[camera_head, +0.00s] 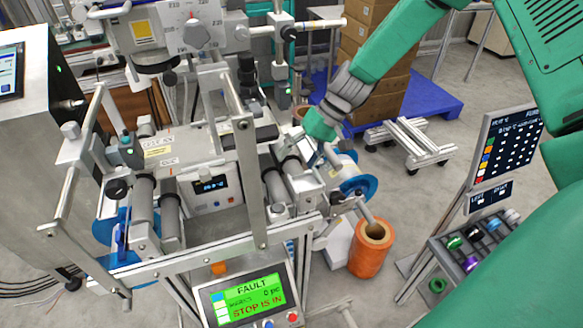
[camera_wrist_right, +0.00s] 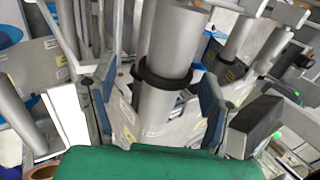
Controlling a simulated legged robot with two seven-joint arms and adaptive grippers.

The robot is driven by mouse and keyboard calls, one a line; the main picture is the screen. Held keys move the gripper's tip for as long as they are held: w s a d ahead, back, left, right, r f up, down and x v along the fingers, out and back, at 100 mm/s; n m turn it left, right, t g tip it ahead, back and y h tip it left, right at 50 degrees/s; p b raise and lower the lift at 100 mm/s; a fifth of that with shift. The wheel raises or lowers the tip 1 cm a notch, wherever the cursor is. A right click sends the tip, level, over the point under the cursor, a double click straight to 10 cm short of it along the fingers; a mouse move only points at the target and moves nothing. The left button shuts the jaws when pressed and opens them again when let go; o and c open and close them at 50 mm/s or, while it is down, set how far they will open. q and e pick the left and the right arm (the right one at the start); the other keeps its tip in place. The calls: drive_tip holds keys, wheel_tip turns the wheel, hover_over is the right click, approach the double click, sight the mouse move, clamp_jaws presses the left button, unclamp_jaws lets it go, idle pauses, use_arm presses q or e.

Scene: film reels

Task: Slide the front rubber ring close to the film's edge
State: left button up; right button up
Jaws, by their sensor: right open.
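A black rubber ring (camera_wrist_right: 166,82) sits around a shiny grey roller (camera_wrist_right: 175,38) in the right wrist view. Bare roller shows above and below the ring. My right gripper (camera_wrist_right: 148,84) is open, one finger on each side of the roller, and looks clear of the ring. In the head view, my right gripper (camera_head: 318,154) is at the machine's right-hand rollers, its fingers small and partly hidden. I cannot clearly make out the ring there, or the film's edge in either view. My left gripper is out of view.
The machine's screen (camera_head: 250,300) reads FAULT and STOP IS IN. An orange roll (camera_head: 371,250) stands on the right, below a blue disc (camera_head: 362,187). A rack of coloured rolls (camera_head: 470,245) stands further right. Frame bars and other rollers crowd the gripper.

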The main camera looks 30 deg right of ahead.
sight(295, 159)
drive_tip(key=a+f, duration=0.2)
drive_tip(key=shift+w+a+f, duration=0.1)
drive_tip(key=shift+w+a, duration=0.1)
drive_tip(key=shift+a, duration=0.1)
drive_tip(key=shift+d, duration=0.1)
